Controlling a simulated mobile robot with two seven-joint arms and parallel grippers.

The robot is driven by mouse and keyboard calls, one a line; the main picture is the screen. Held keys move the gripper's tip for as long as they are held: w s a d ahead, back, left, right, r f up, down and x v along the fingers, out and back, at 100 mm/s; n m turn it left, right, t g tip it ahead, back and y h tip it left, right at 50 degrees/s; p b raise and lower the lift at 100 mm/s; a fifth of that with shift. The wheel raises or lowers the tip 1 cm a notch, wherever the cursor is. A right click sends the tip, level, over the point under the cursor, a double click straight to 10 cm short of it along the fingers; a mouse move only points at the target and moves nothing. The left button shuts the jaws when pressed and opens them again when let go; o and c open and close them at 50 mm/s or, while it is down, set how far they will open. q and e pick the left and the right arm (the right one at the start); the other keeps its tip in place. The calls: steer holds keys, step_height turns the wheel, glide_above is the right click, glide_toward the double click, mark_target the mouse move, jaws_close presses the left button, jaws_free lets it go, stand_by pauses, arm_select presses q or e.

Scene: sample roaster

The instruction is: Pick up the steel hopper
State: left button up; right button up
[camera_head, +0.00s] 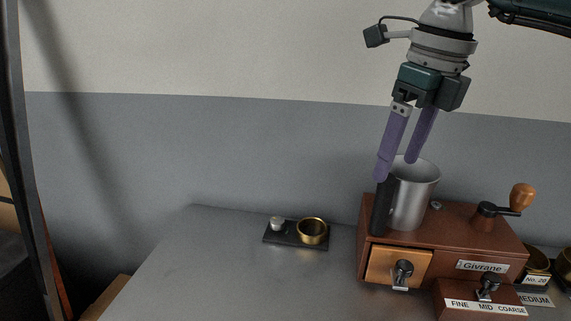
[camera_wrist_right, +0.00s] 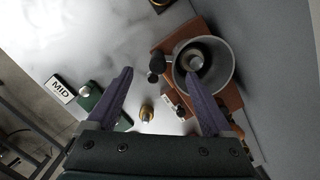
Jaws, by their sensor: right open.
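The steel hopper (camera_head: 416,202) is a grey metal cup with a black handle (camera_head: 382,208) on its left side. It stands upright on top of the brown grinder box (camera_head: 460,233). My right gripper (camera_head: 397,168) is open and empty, fingers pointing down. In the head view its purple fingertips are at the hopper's rim and handle top; contact cannot be told. In the right wrist view the hopper (camera_wrist_right: 221,66) shows its open mouth, right of the space between the fingers (camera_wrist_right: 158,73), and one finger overlaps its lower edge. My left gripper is not in view.
The box carries a crank with a wooden knob (camera_head: 522,197) at right and a drawer (camera_head: 385,266) in front. A small dark tray (camera_head: 285,240) with a brass ring (camera_head: 312,231) lies left. Brass cups (camera_head: 537,262) stand far right. The bench's left part is clear.

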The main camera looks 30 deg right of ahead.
mark_target(393, 174)
steer(key=f, duration=0.2)
steer(key=w+f, duration=0.1)
steer(key=f, duration=0.2)
steer(key=shift+d+f+p, duration=0.1)
steer(key=shift+d+p, duration=0.05)
steer(key=shift+p, duration=0.2)
steer(key=shift+c, duration=0.4)
jaws_close()
